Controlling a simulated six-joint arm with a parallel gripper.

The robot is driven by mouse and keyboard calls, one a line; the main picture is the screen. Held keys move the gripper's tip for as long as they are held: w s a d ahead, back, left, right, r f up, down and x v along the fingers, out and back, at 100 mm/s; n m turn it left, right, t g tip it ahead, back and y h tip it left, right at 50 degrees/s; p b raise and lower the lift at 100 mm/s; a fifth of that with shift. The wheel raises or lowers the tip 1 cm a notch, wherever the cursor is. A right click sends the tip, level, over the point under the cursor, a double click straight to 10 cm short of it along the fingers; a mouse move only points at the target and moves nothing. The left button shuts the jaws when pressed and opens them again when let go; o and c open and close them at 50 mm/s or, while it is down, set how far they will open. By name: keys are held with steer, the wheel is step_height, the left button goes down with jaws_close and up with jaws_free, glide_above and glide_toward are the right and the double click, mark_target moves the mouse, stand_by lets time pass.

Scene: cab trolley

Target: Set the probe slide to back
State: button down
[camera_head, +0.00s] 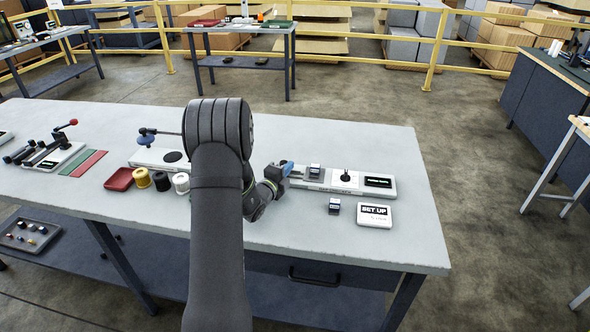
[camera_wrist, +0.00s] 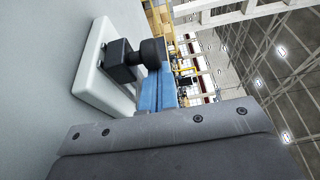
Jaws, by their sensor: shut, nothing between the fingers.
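A pale fixture (camera_head: 330,188) lies on the bench right of my arm. It carries a small dark block (camera_head: 315,171), a white plate with an upright black piece (camera_head: 346,176), and a dark label. My gripper (camera_head: 287,168), with blue fingertips, is at the fixture's left end, shut and empty. In the wrist view, the blue fingers (camera_wrist: 158,92) are close to a black block with a round knob (camera_wrist: 122,64) on a pale base (camera_wrist: 92,75). I cannot tell whether they touch, or which part is the probe slide. My arm hides part of the bench.
A loose dark block (camera_head: 334,206) and a "SET UP" card (camera_head: 374,214) lie in front of the fixture. Left of my arm are a red tray (camera_head: 119,179), several spools and another pale fixture (camera_head: 150,157). The bench's right end is clear.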

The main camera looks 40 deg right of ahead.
steer(key=shift+w+a, duration=0.1)
steer(key=s+d, duration=0.2)
steer(key=shift+s+d, duration=0.3)
steer(key=shift+s, duration=0.05)
steer(key=v, duration=0.9)
steer(key=shift+s+a+r, duration=0.1)
steer(key=shift+s+a, duration=0.1)
steer(key=shift+s, duration=0.25)
steer(key=x, duration=1)
steer(key=shift+s+d, duration=0.3)
steer(key=shift+d, duration=0.1)
steer(key=shift+s+d, duration=0.8)
steer(key=shift+s, duration=0.05)
steer(key=shift+s+d, duration=0.3)
steer(key=shift+s, duration=0.3)
